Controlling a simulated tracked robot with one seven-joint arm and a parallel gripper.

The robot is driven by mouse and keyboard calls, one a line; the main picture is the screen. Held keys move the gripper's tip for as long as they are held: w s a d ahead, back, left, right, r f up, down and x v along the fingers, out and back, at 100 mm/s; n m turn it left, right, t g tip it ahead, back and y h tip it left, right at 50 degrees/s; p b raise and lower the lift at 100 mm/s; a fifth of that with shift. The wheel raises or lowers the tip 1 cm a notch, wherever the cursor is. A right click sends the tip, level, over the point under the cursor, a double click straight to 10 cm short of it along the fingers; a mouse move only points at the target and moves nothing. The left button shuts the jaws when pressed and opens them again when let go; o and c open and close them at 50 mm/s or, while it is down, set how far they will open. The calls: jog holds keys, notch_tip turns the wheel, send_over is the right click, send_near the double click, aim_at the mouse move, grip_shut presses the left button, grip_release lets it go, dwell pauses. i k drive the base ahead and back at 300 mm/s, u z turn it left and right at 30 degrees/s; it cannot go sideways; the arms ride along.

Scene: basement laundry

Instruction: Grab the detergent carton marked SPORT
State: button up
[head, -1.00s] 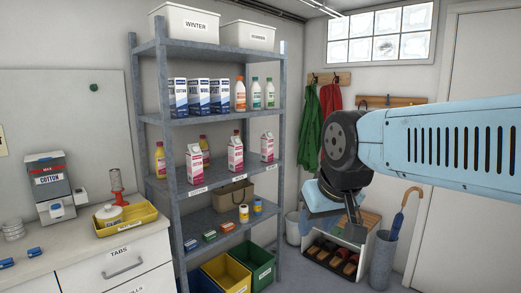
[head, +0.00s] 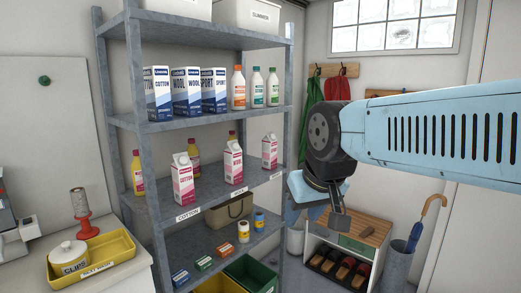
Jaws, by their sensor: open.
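A blue-and-white box marked SPORT (head: 214,90) stands on the upper shelf, right of boxes marked WOOL (head: 186,92) and COTTON (head: 158,94). On the shelf below stand three pink-and-white gable-top cartons: the left one (head: 183,178) reads COTTON, while the print on the middle one (head: 233,162) and the right one (head: 270,150) is too small to read surely. My gripper (head: 325,212) is open and empty. In the picture it is right of the shelf unit, below the level of the cartons, apart from them. Its fingers are partly hidden by my wrist.
The grey metal shelf unit (head: 160,215) has upright posts in front of its contents. Bottles (head: 238,88) stand beside the blue boxes. A counter with a yellow tray (head: 120,268) is at left. A shoe bench (head: 372,232) and an umbrella stand (head: 398,262) are at right.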

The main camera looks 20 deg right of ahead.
aim_at(269, 143)
jog(key=z, duration=0.5)
jog(key=i, duration=1.45)
jog(key=z, duration=0.7)
jog(key=k, duration=0.9)
jog(key=z, duration=0.15)
jog(key=i, duration=0.9)
jog(key=u, duration=0.1)
